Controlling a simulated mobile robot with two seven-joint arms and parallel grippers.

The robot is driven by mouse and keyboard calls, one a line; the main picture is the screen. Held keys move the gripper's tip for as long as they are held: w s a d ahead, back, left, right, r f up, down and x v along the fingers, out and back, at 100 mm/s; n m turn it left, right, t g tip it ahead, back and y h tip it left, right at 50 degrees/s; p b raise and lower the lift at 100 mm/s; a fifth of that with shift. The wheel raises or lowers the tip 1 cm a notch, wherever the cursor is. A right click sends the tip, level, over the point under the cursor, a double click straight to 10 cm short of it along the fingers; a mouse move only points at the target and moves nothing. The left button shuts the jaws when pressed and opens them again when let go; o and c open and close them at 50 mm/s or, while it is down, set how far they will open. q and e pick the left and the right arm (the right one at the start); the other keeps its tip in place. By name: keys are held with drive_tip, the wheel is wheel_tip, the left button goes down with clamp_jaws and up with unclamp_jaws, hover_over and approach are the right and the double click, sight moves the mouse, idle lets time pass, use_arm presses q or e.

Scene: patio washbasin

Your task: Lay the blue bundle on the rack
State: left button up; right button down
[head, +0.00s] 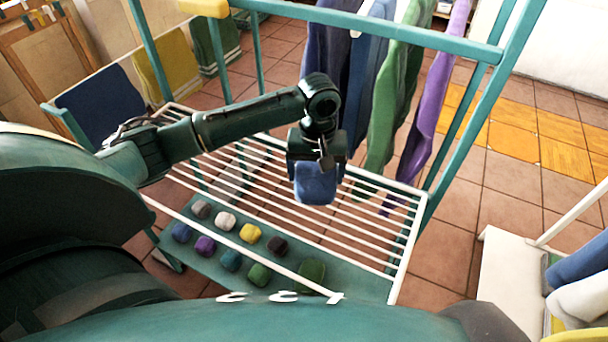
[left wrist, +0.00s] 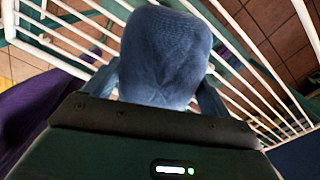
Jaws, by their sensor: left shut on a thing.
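The blue bundle (head: 316,185) is a rounded, soft-looking roll of blue cloth. My left gripper (head: 318,163) is shut on it and holds it over the right part of the white rack (head: 408,228). In the left wrist view the bundle (left wrist: 165,55) fills the top middle, between the two fingers, with the rack's white bars (left wrist: 262,85) behind it. I cannot tell whether the bundle touches the bars. The rack's bars are bare elsewhere. My right gripper does not show.
Several small coloured bundles, such as a yellow one (head: 250,233), lie on the teal shelf (head: 350,287) below the rack. Cloths, including a green one (head: 388,110) and a purple one (head: 432,95), hang behind it from a teal rail (head: 400,32). A white stand (head: 505,285) is at right.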

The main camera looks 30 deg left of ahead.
sight(316, 170)
use_arm(q)
drive_tip(key=shift+f, duration=2.75)
drive_tip(key=o, duration=0.9)
drive_tip(key=shift+f, duration=0.15)
wheel_tip(316, 170, up, 12)
drive_tip(key=shift+r, duration=0.2)
drive_tip(key=shift+f, duration=0.1)
